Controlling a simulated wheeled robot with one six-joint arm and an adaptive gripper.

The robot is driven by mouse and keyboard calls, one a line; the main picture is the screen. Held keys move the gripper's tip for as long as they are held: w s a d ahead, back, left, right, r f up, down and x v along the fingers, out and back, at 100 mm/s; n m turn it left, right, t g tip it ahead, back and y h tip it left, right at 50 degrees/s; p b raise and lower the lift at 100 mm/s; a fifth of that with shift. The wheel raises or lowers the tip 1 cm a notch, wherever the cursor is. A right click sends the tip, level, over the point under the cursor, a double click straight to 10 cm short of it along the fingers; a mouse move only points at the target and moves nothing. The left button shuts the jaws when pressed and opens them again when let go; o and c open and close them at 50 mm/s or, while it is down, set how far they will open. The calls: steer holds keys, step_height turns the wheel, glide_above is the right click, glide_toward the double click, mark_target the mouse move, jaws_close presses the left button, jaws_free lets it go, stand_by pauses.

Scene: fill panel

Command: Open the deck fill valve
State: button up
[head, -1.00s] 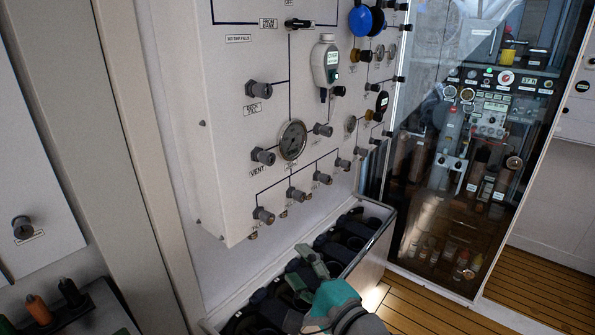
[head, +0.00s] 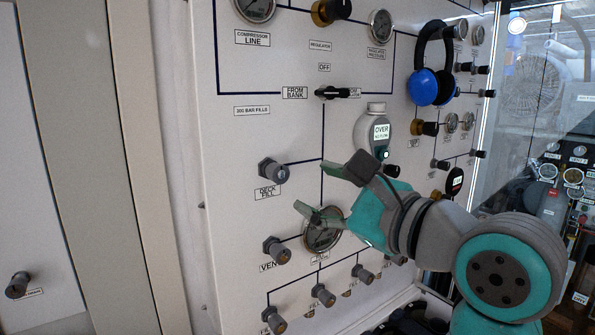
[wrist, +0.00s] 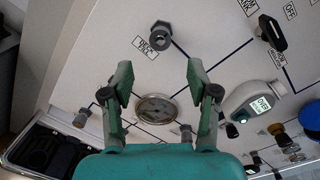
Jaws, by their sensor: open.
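The deck fill valve (head: 275,171) is a dark grey knob on the white panel, with a "DECK FILL" label (head: 268,192) just below it. It also shows in the wrist view (wrist: 160,34), above and between my fingers. My gripper (head: 327,191) has green fingers spread apart and is empty. In the head view it is to the right of the knob and a little lower, in front of the panel and apart from the knob. In the wrist view the fingers (wrist: 160,80) point up toward the knob, with a gap left. The knob is fully visible.
A round gauge (head: 322,232) is partly behind my lower finger. The vent knob (head: 276,250) is below the deck fill knob. A grey meter (head: 374,128), a black selector (head: 333,92) and blue headphones (head: 430,80) are nearby on the panel. The panel left of the knob is clear.

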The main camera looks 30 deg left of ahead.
mark_target(281, 174)
steer(key=x, duration=1)
steer(key=shift+w+a+f, duration=0.1)
steer(key=shift+w+a, duration=0.05)
steer(key=shift+a, duration=0.15)
jaws_close()
